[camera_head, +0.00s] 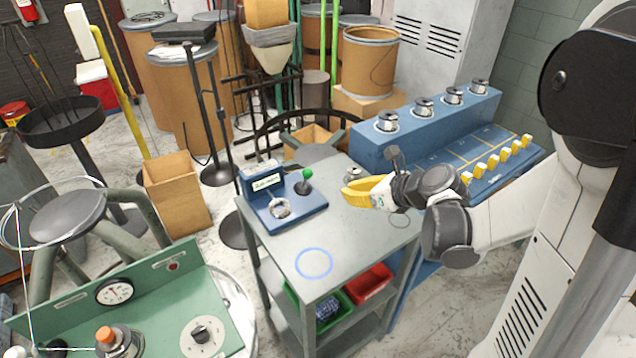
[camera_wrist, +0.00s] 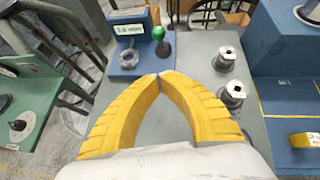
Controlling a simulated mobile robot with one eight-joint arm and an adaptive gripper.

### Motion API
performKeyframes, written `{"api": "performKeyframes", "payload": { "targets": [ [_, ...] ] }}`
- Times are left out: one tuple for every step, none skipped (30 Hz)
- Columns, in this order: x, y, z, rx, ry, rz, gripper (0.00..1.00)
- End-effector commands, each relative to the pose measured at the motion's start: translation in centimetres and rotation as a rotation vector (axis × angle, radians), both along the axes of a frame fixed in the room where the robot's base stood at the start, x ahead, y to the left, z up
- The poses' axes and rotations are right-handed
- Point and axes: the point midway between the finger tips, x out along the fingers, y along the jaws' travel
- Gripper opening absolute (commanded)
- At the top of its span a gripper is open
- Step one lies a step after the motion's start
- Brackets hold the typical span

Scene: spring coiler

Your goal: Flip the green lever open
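The green lever (camera_head: 308,173) is a green ball knob on a short dark stem. It stands upright on the right part of a blue fixture (camera_head: 315,203) on the grey cart. In the wrist view the green knob (camera_wrist: 158,32) is just beyond my fingertips. My gripper (camera_head: 346,193) has yellow fingers and is above the cart, to the right of the lever and apart from it. In the wrist view the fingertips (camera_wrist: 163,76) meet with nothing visible between them. A metal ring-shaped part (camera_head: 280,209) is on the fixture, left of the lever.
The grey cart top (camera_head: 345,265) is bare toward the front, with a blue circle mark (camera_head: 314,263). Two metal spools (camera_wrist: 222,59) (camera_wrist: 233,95) stand right of my fingers. A blue bench (camera_head: 370,155) is to the right, a green panel (camera_head: 150,290) front left.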

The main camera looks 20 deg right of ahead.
Motion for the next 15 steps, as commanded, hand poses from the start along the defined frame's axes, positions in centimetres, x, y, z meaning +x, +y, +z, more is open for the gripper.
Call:
{"api": "performKeyframes", "payload": {
  "targets": [
    [0.1,0.1,-0.1,-0.001,0.000,0.001,0.00],
    [0.2,0.1,-0.2,-0.001,0.000,0.001,0.00],
    [0.4,0.2,-0.4,-0.001,0.000,0.001,0.00],
    [0.7,0.3,-0.6,-0.001,0.000,0.002,0.00],
    [0.9,0.5,-0.9,-0.001,0.000,0.002,0.00],
    [1.4,0.8,-1.3,-0.002,0.000,0.003,0.00],
    [1.7,1.0,-1.6,-0.002,0.000,0.005,0.00],
    [2.2,1.2,-2.0,-0.001,-0.001,0.003,0.00],
    [2.8,1.5,-2.5,-0.001,0.000,0.004,0.00],
    [3.3,1.8,-2.9,-0.001,-0.001,0.005,0.00],
    [3.7,2.0,-3.3,-0.003,0.000,0.005,0.00],
    [4.4,2.4,-3.8,-0.002,0.000,0.004,0.00],
    [4.9,2.6,-4.2,-0.002,0.000,0.005,0.00],
    [5.4,2.9,-4.5,-0.002,0.000,0.005,0.00],
    [6.0,3.2,-5.0,-0.001,-0.001,0.005,0.00]
  ]
}}
